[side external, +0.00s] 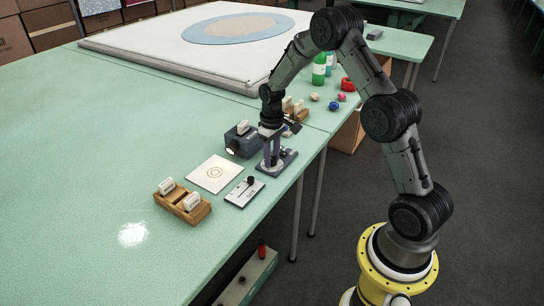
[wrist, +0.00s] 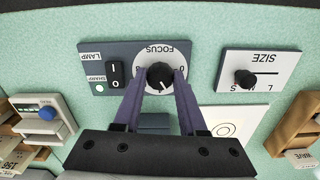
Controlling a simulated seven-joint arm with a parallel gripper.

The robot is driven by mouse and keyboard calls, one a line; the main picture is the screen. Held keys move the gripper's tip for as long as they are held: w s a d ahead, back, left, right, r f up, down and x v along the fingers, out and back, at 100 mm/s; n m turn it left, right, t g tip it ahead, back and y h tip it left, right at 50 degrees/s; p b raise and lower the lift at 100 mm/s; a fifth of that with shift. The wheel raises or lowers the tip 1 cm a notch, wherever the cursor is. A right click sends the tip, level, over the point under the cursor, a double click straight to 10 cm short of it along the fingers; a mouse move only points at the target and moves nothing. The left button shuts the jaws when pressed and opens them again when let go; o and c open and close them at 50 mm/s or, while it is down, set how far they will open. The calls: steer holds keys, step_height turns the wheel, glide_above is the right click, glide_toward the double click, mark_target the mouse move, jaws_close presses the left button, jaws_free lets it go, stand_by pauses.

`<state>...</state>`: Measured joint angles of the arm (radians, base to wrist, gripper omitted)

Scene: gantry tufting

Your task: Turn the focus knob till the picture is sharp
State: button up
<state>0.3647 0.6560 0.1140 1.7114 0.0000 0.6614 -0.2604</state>
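The focus knob (wrist: 160,76) is a round black knob with a white pointer line, on a white dial marked FOCUS on a dark grey panel (wrist: 95,58). In the wrist view the two purple fingers of my gripper (wrist: 161,77) stand on either side of it, very close; I cannot tell whether they press on it. In the side view my gripper (side external: 272,163) points down at the panel (side external: 289,164) and hides the knob. A dark projector (side external: 240,143) stands beside it. The white picture card (side external: 204,182) shows thin rings; they are too small to judge sharpness.
A LAMP rocker switch (wrist: 115,74) is beside the knob. A SIZE slider plate (side external: 238,197) lies near the card. A wooden tray (side external: 183,208) with white blocks stands at the front left. Bottles (side external: 319,69) and small balls are farther back.

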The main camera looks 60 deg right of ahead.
steer(key=o, duration=0.4)
steer(key=shift+c, duration=0.2)
step_height(320, 180, up, 14)
stand_by(0.5)
step_height(320, 180, up, 8)
steer(key=n+t, duration=0.1)
steer(key=t, duration=0.1)
glide_above(272, 158)
steer(key=a, duration=0.5)
steer(key=s+a+r+n+t, duration=0.1)
steer(key=s+a+r+t, duration=0.1)
steer(key=s+a+r, duration=0.7)
steer(key=s+a+f, duration=0.1)
steer(key=s+f, duration=0.2)
steer(key=s, duration=0.6)
steer(key=s+a+f+t, duration=0.1)
steer(key=s+f, duration=0.2)
steer(key=s, duration=0.6)
steer(key=shift+a+f+m+t, duration=0.25)
steer(key=shift+a+m+t, duration=0.05)
steer(key=shift+a+m, duration=0.1)
